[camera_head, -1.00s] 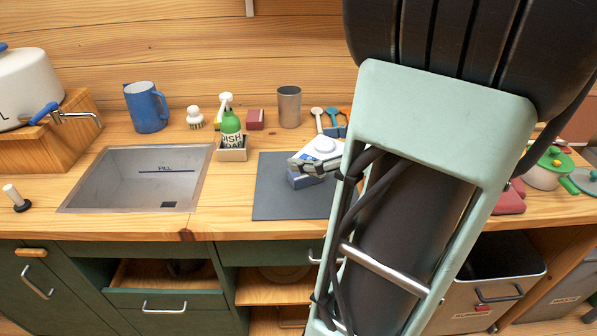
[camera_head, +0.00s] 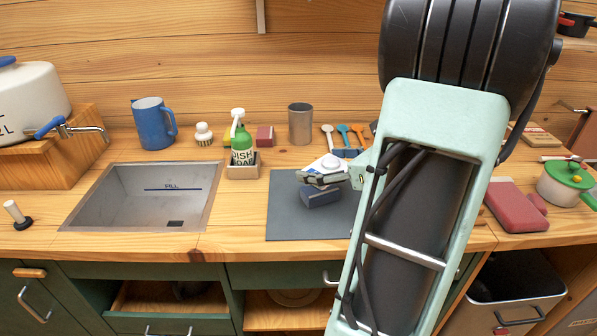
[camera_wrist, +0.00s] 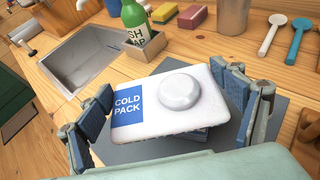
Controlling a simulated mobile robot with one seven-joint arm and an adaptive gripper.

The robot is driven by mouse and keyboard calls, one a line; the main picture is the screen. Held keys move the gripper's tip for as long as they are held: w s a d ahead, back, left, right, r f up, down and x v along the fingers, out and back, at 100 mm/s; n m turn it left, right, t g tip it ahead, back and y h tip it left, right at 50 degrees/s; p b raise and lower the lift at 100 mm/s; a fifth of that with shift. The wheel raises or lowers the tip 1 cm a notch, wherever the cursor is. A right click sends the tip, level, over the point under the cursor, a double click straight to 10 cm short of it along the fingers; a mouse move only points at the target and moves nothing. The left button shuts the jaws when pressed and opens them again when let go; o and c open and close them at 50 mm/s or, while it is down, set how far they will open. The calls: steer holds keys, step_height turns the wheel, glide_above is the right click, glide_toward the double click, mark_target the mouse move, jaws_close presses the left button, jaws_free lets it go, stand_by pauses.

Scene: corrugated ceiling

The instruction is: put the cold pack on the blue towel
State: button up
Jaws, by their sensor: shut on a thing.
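The cold pack (camera_wrist: 200,115) is a white, flat slab with a blue label and a round white knob on top. My gripper (camera_wrist: 172,108) has its blue-padded fingers at two opposite sides of it and is shut on it. In the head view the pack (camera_head: 322,165) is partly hidden by my gripper (camera_head: 333,174), over the grey mat.
The grey mat (camera_head: 285,222) lies on the wooden counter, right of the sink (camera_head: 120,205). Behind stand a soap bottle (camera_head: 241,150) in a tray, a metal cup (camera_head: 300,124) and spoons (camera_head: 343,132). A red case (camera_head: 515,207) and a green-lidded pot (camera_head: 562,188) stand at right.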

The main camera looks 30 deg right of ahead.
mark_target(318, 168)
steer(key=shift+w+d+f, duration=0.25)
steer(key=shift+w+f, duration=0.75)
steer(key=shift+f, duration=0.25)
steer(key=shift+w+f+b, duration=0.2)
steer(key=shift+f+b, duration=0.2)
steer(key=shift+f, duration=1.3)
steer(key=shift+f, duration=0.15)
steer(key=o, duration=1.1)
steer(key=shift+o, duration=0.2)
